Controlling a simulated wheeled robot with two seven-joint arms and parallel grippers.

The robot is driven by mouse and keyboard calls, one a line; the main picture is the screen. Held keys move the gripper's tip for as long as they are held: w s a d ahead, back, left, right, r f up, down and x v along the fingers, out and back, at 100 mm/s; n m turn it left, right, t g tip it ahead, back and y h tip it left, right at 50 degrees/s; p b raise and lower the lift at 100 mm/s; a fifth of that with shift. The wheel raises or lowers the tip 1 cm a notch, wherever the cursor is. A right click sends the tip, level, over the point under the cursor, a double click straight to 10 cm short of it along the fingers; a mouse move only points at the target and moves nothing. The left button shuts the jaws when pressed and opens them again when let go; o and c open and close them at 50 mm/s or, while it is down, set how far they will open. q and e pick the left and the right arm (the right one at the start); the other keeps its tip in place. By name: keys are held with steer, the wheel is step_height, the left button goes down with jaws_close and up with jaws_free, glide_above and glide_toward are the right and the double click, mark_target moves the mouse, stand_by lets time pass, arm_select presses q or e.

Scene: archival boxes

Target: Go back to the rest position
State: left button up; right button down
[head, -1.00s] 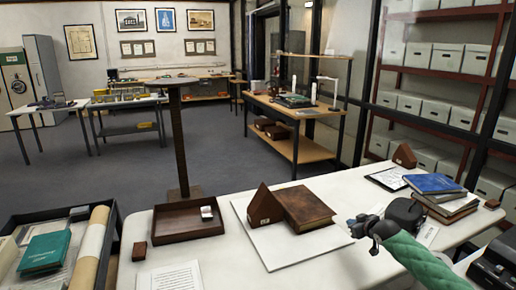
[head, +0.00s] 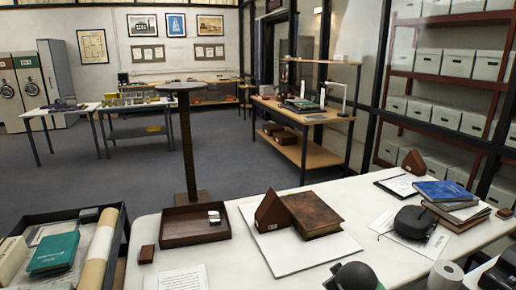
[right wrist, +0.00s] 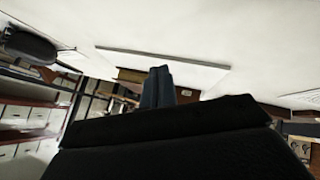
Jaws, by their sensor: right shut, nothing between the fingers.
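My right gripper (right wrist: 160,88) shows in the right wrist view with its dark fingers together and nothing held between them. In the head view, a dark rounded part at the bottom edge, right of centre, appears to be part of my right arm; its fingers cannot be made out there. In the right wrist view, the white table surface fills the upper part, beyond the fingers. My left gripper is in neither view.
A brown book (head: 315,215) and wedge (head: 272,212) stand on a white board (head: 300,256). A wooden tray (head: 194,239) lies left of them. A blue book (head: 443,192) tops a stack at right, near a black rounded object (head: 414,222). A bin (head: 30,225) stands left.

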steer(key=s+a+f+m+g, duration=0.1)
steer(key=s+f, duration=0.5)
steer(key=s, duration=0.6)
steer(key=s+a+f+m+g+y, duration=0.1)
steer(key=s+a+f+g, duration=0.2)
steer(key=s, duration=1)
steer(key=s+a+f+m+g+y, duration=0.1)
steer(key=s+a+f+g, duration=0.1)
steer(key=s+a+f, duration=0.3)
steer(key=s+f, duration=0.4)
steer(key=s, duration=0.3)
steer(key=shift+s+a+f+m, duration=0.2)
steer(key=shift+s+a+m, duration=0.1)
steer(key=shift+a, duration=0.05)
